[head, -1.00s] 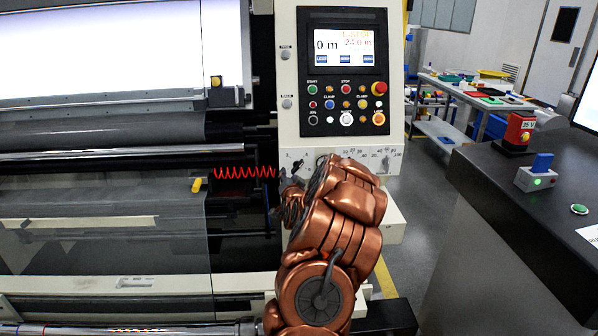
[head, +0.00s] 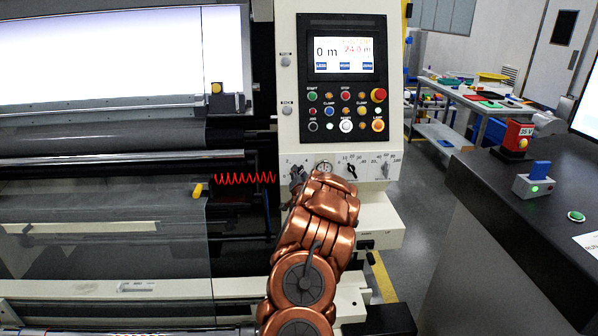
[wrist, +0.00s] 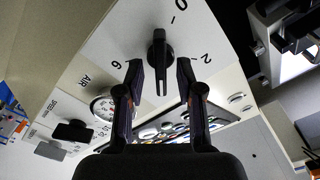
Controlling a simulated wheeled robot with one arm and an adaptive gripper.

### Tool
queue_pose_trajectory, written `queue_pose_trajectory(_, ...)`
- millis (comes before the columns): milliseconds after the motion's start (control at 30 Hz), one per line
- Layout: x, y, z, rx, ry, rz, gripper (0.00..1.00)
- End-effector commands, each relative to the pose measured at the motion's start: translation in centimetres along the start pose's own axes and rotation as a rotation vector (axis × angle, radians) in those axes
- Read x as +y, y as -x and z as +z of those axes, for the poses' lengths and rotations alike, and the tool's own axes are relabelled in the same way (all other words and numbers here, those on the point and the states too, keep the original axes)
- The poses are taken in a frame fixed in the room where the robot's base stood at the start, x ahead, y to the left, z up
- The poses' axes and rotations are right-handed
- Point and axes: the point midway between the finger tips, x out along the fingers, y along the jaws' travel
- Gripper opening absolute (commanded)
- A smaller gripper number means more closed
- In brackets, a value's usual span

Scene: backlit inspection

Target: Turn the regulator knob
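The regulator knob (wrist: 159,48) is a black bar-shaped knob on a white dial plate marked 0, 2 and 6. It lies straight ahead in the wrist view, its long grip pointing down the picture. My gripper (wrist: 159,72) is open and empty, one fingertip on each side of the knob's lower end, with a gap showing on both sides. I cannot tell whether the tips reach its depth. In the head view my gripper (head: 297,181) is at the left end of the panel's lower strip, where its dark fingers blend with the knob.
Above the strip is a control panel (head: 343,75) with a screen and buttons. A red coiled cable (head: 245,179) hangs to the left.

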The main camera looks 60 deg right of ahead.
Motion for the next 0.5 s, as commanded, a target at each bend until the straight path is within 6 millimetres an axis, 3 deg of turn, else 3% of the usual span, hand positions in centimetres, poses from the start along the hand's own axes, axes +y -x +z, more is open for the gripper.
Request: queue_pose_trajectory(500,-0.09,-1.20,-0.01,0.000,0.000,-0.001,0.36)
